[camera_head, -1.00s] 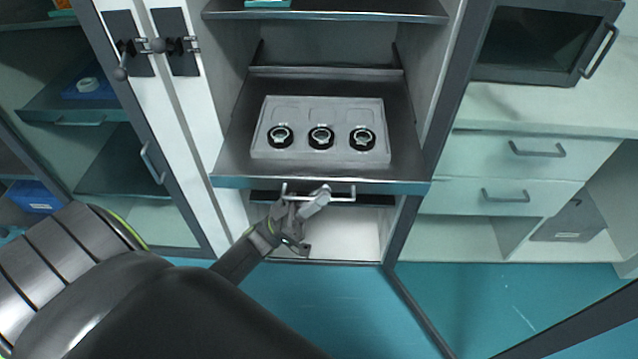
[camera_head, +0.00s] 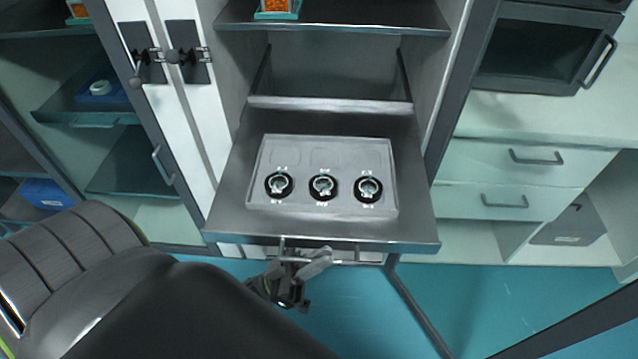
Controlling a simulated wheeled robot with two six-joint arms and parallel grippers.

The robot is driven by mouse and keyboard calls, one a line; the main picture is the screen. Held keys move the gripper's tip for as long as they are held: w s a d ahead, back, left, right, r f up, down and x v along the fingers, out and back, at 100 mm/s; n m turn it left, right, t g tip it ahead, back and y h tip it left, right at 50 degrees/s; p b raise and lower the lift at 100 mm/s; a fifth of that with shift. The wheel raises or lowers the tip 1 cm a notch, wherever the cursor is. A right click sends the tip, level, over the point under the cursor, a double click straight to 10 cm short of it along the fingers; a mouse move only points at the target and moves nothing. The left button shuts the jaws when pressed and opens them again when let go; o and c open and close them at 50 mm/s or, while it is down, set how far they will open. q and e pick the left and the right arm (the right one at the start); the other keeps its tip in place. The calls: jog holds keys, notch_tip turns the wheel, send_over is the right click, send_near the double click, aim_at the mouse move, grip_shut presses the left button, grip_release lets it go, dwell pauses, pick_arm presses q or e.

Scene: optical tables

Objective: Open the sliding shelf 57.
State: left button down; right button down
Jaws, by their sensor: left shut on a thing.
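The sliding shelf (camera_head: 225,207) is a grey metal tray shelf standing well out of the cabinet's middle bay. It bears a light grey tray (camera_head: 322,156) with several recesses; three round black-rimmed parts sit in its front row. A bar handle (camera_head: 345,262) runs below the shelf's front edge. My left gripper (camera_head: 298,262) is shut on the left part of this handle, under the front edge. My left forearm hides the floor at the lower left. My right gripper is not in view. No number on the shelf is readable.
An upper shelf (camera_head: 335,22) with a small orange-topped item (camera_head: 277,8) is above. An open glass door (camera_head: 165,150) stands at the left, and a dark door frame (camera_head: 455,90) at the right. White drawers (camera_head: 520,180) are further right. The teal floor in front is clear.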

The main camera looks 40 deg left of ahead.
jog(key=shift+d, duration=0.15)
pick_arm(q)
jog(key=c, duration=1.8)
grip_release()
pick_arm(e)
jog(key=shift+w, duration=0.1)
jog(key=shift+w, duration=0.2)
